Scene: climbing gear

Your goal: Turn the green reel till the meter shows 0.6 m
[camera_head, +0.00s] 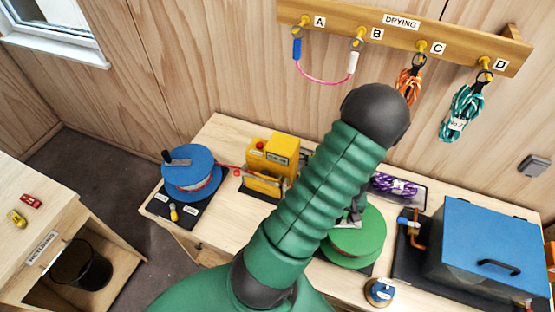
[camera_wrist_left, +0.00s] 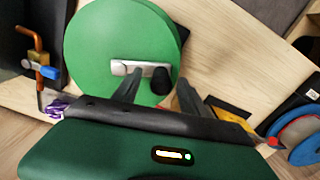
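The green reel (camera_head: 357,243) stands on a dark base on the bench, partly hidden by my left arm in the head view. In the left wrist view the reel (camera_wrist_left: 95,42) fills the upper middle, with a metal crank (camera_wrist_left: 128,68) and black knob (camera_wrist_left: 160,80). My left gripper (camera_wrist_left: 160,93) has its fingers apart, one on either side of the knob in this view; I cannot tell whether they touch it. The yellow meter (camera_head: 281,148) stands left of my arm; its reading is too small to make out. My right gripper is not in view.
A blue reel (camera_head: 190,170) stands at the bench's left, its red cord running to the meter. A blue-lidded tank (camera_head: 490,245) with a copper pipe stands at right. A purple rope (camera_head: 393,185) lies behind the green reel. Ropes hang from a peg rail (camera_head: 400,35).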

